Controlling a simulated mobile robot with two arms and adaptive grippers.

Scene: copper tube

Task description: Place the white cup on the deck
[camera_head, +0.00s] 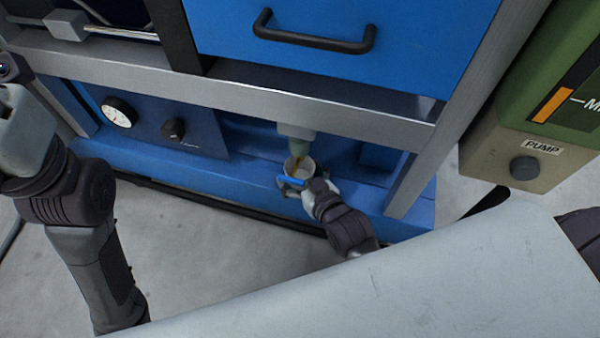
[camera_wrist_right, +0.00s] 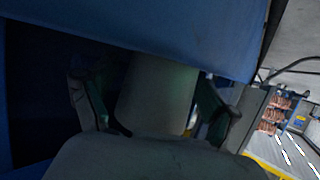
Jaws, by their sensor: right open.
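The white cup (camera_head: 305,167) stands upright under a grey spout (camera_head: 297,131) at the front of the blue machine. My right gripper (camera_head: 297,182) is at the cup from the front right. In the right wrist view the pale cup (camera_wrist_right: 157,95) is between the two open fingers. A gap to the fingers is hard to judge in the dark. The blue ledge (camera_head: 235,183) runs below the cup; whether the cup rests on it is hidden. My left arm is at the left, its fingers out of sight.
A grey metal frame bar (camera_head: 250,100) crosses above the cup. A blue drawer with a black handle (camera_head: 312,36) is over it. A gauge (camera_head: 118,112) and knob (camera_head: 173,129) sit left. A green pump box (camera_head: 545,110) is at right. Grey floor (camera_head: 210,260) lies in front.

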